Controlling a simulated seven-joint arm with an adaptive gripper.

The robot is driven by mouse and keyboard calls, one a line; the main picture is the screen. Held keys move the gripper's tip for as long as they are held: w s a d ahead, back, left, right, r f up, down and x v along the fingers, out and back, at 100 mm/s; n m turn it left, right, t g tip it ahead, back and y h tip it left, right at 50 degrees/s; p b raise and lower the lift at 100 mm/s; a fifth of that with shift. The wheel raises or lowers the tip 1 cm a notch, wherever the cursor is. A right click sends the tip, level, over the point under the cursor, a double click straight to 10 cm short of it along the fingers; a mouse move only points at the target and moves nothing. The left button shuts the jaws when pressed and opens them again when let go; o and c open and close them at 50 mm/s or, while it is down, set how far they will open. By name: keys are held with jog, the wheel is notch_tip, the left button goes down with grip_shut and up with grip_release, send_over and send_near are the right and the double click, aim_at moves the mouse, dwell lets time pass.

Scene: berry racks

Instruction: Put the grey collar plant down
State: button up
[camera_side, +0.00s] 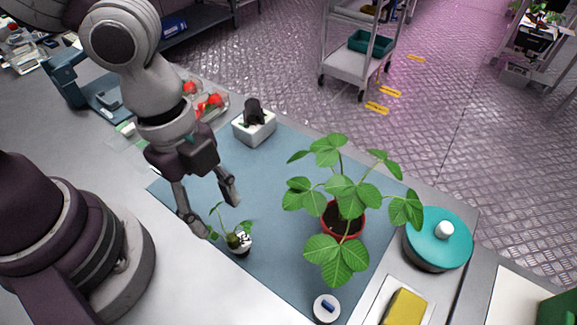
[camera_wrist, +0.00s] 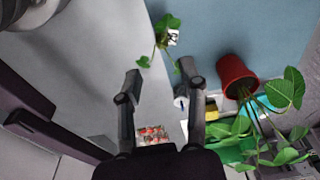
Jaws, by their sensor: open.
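A small seedling (camera_side: 240,241) with a few green leaves and a whitish-grey collar stands near the front-left edge of the blue mat (camera_side: 272,262). It also shows in the wrist view (camera_wrist: 173,38), beyond my fingertips. My gripper (camera_side: 219,217) is open, pointing down, with its fingers apart just above and left of the seedling. In the wrist view my gripper (camera_wrist: 160,75) has nothing between its fingertips. I cannot tell whether a finger touches a leaf.
A large leafy plant in a red pot (camera_side: 335,226) stands right of the seedling. Behind are a white box (camera_side: 242,134) with a dark object and a tray of red berries (camera_side: 222,105). A teal-lidded pot (camera_side: 426,236), a yellow sponge (camera_side: 404,307) and a white round piece (camera_side: 320,313) lie right.

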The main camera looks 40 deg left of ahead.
jog(key=w+a+r+n+t+y, duration=0.1)
jog(key=a+r+n+t, duration=0.1)
jog(key=a+r+n, duration=0.3)
jog(key=w+a+r+n+t, duration=0.1)
jog(key=a+r+n+t, duration=0.2)
jog(key=a+n, duration=0.6)
notch_tip(320, 180, up, 2)
jog(key=n, duration=0.4)
jog(key=shift+w+r+t+y, duration=0.15)
jog(key=shift+w+t+y, duration=0.15)
jog(key=shift+w+y, duration=0.1)
